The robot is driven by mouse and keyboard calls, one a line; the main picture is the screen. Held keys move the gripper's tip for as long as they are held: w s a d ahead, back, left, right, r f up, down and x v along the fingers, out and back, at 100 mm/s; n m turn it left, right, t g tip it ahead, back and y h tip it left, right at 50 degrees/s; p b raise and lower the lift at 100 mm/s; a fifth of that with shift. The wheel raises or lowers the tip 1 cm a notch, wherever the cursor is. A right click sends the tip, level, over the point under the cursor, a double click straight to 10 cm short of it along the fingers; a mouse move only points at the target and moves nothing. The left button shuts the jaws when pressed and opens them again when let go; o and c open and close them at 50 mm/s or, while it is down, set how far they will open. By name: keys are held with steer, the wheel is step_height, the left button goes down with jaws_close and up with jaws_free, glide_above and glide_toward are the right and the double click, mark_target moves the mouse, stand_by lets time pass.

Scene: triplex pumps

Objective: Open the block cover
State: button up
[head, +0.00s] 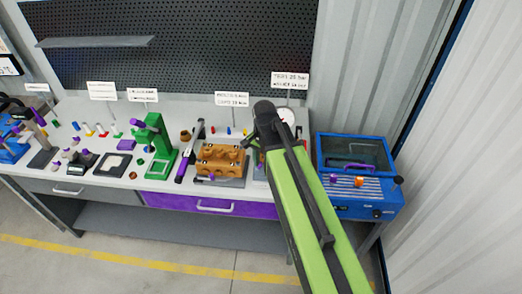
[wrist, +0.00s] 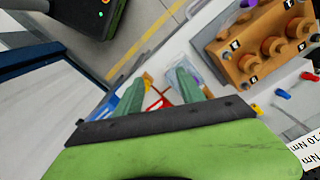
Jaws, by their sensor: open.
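The brown block (head: 220,160) sits on a grey plate on the bench, left of my arm in the head view. It also shows at the top right of the wrist view (wrist: 262,48), with round raised bosses. I cannot tell a separate cover on it. My gripper (wrist: 162,74) is open in the wrist view, its two green fingers apart above the bench, beside the block and not touching it. Small red, blue and yellow parts, partly hidden, show beyond the fingers. In the head view my arm hides the gripper's fingertips and the bench behind it.
A blue machine (head: 375,203) with a dark clear lid (head: 355,150) and purple handle stands right of my arm. A green press (head: 153,145), a black-and-purple tool (head: 190,152) and sign cards stand along the bench. A dark pegboard (head: 190,45) is behind.

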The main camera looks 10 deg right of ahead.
steer(key=w+r+m+p, duration=0.7)
steer(key=w+r+m, duration=0.1)
steer(key=r+m, duration=0.25)
steer(key=m+b, duration=0.2)
steer(key=b, duration=1.6)
glide_toward(262, 169)
steer(key=shift+n, duration=0.25)
steer(key=f, duration=0.5)
steer(key=shift+w+a+f, duration=0.3)
steer(key=shift+a, duration=0.1)
steer(key=shift+r, duration=0.1)
steer(key=c, duration=0.9)
jaws_close()
steer(key=shift+s, duration=0.1)
